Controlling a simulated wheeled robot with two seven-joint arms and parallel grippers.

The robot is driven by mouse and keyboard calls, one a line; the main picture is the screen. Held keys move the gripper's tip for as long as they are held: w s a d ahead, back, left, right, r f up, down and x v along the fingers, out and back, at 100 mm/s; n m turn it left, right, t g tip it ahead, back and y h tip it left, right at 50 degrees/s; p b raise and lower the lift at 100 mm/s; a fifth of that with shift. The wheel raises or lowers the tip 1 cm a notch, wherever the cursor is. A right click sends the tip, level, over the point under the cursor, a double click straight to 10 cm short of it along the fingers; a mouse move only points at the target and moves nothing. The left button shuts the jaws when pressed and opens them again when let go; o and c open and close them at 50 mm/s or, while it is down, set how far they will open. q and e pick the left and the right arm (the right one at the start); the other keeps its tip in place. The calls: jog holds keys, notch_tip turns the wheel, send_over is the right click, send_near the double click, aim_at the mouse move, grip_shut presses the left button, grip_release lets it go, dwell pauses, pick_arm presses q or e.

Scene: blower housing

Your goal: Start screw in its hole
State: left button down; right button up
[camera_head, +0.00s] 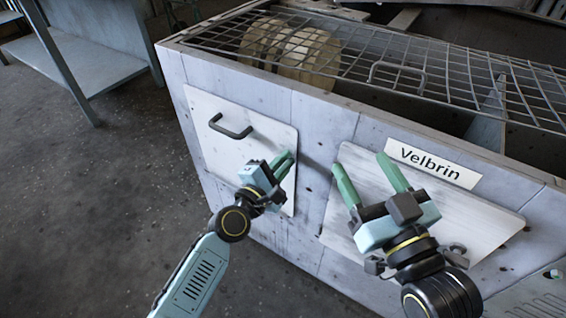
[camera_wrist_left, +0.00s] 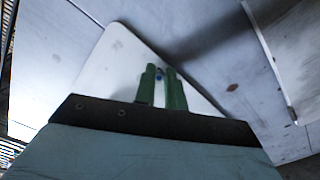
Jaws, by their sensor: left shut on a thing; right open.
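My left gripper (camera_head: 286,162) is at the right edge of the left cover panel (camera_head: 222,150), a pale plate with a dark handle (camera_head: 230,127). In the left wrist view its green fingers (camera_wrist_left: 160,72) are close together over a pale plate (camera_wrist_left: 112,62). My right gripper (camera_head: 370,176) is open and empty in front of the right cover panel (camera_head: 470,228).
The grey housing (camera_head: 325,125) carries a Velbrin label (camera_head: 433,163) above the right panel. A wire mesh lid (camera_head: 395,62) with a handle covers its open top, with round pale parts (camera_head: 300,55) beneath. A metal table (camera_head: 100,65) stands at back left. The floor at left is clear.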

pick_arm(q)
jog(key=c, duration=0.9)
grip_release()
jog(key=shift+w+d, duration=0.1)
jog(key=p+v, duration=0.1)
jog(key=v, duration=0.7)
